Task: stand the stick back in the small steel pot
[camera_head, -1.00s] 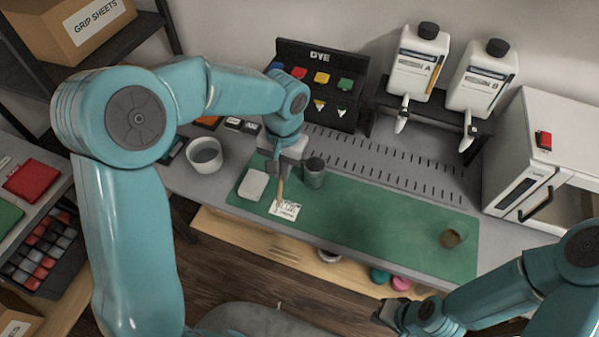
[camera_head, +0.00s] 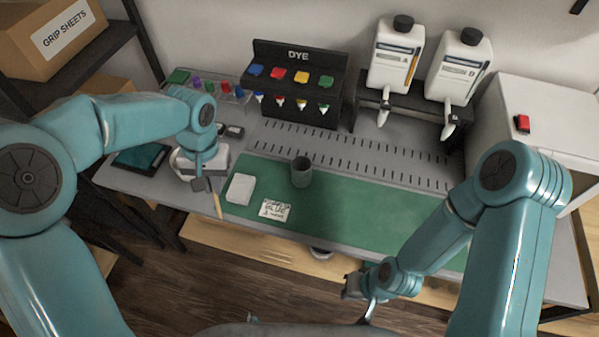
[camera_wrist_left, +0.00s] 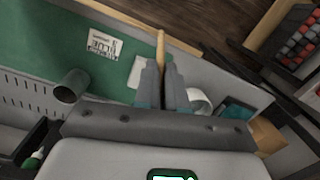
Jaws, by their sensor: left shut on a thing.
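The stick (camera_head: 216,203) is thin, pale wood. My left gripper (camera_head: 205,184) is shut on it, left of the mat and near the front edge of the bench. In the left wrist view the stick (camera_wrist_left: 160,48) points out from between the two fingers (camera_wrist_left: 164,84). The small steel pot (camera_head: 302,173), a dark grey cylinder, stands upright on the green mat, right of my left gripper and apart from it. It also shows in the left wrist view (camera_wrist_left: 72,86). My right gripper (camera_head: 362,288) is low at the front; its jaw opening is unclear.
A white bowl (camera_wrist_left: 198,98) is close beside my left gripper. A dye rack (camera_head: 295,82) and two white bottles (camera_head: 397,55) stand behind. The mat right of the pot is clear.

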